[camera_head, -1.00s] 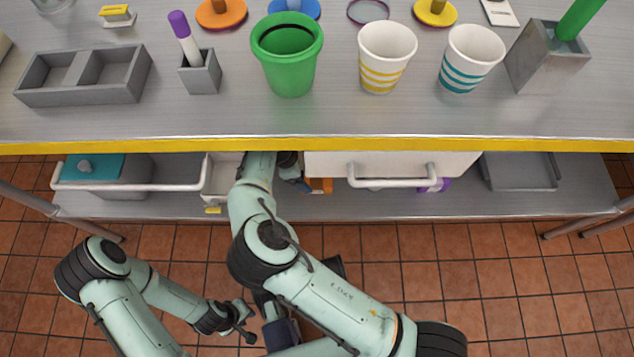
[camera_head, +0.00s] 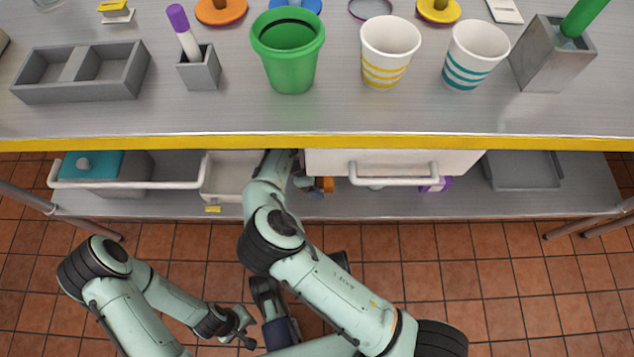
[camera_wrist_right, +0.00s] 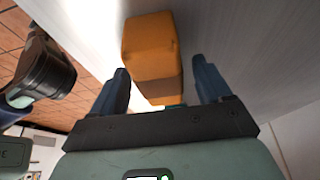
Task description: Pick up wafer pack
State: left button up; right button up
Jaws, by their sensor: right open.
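The orange, box-shaped pack, which looks like the wafer pack (camera_wrist_right: 150,45), is in the right wrist view. It lies on a grey surface, in line with the gap between my right gripper's fingers. A small orange part of it (camera_head: 326,184) shows under the table edge in the head view. My right gripper (camera_wrist_right: 160,68) is open, with one finger on each side of the pack's near end; contact is not clear. In the head view the tabletop and my arm mostly hide this gripper. My left gripper (camera_head: 240,326) hangs over the floor, away from the shelf; its jaw state is unclear.
A white drawer with a handle (camera_head: 394,180) hangs under the table, right of my right arm. A white bin (camera_head: 228,178) and a railed basket (camera_head: 128,186) are to the left. A purple item (camera_head: 436,184) and grey tray (camera_head: 522,172) are on the lower shelf.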

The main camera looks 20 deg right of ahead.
jog(key=shift+f, duration=0.25)
dwell(0.4)
jog(key=c, duration=1.1)
